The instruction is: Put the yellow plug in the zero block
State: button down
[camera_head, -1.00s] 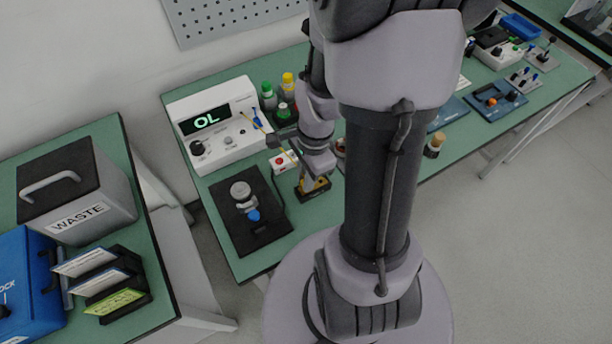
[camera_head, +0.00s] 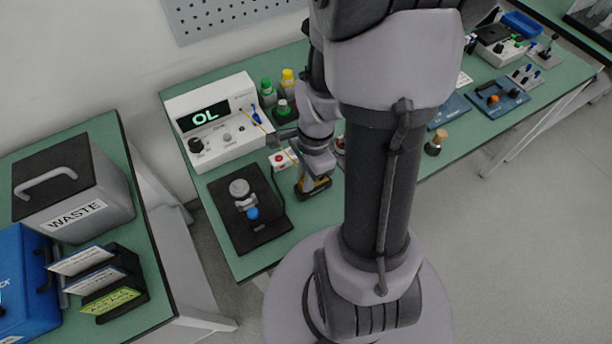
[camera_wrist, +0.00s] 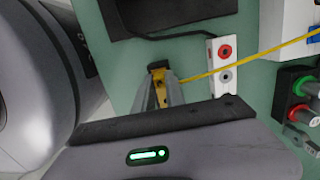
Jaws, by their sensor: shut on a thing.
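My gripper (camera_wrist: 157,88) is shut on the yellow plug (camera_wrist: 160,92), which shows as a yellow strip between the grey fingers, with a dark piece at their tips. A yellow cable (camera_wrist: 255,57) runs from it to the upper right. A small white block (camera_wrist: 226,62) with a red and a grey socket lies to the right, apart from the fingers; it also shows in the head view (camera_head: 281,160). I can read no label on it, so I cannot confirm it is the zero block. In the head view my wrist partly hides the gripper.
A white meter (camera_head: 220,125) reading OL stands behind the white block. A black plate (camera_head: 232,222) with a metal fixture and blue knob lies to the left. Green and yellow-capped bottles (camera_head: 287,80) stand behind. In the wrist view, red and green terminals (camera_wrist: 300,112) are at right.

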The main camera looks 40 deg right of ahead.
jog(key=c, duration=1.3)
grip_release()
jog(key=shift+r, duration=0.15)
notch_tip(320, 180, up, 17)
jog(key=d+p, duration=0.2)
jog(key=p, duration=0.6)
jog(key=shift+s, duration=0.2)
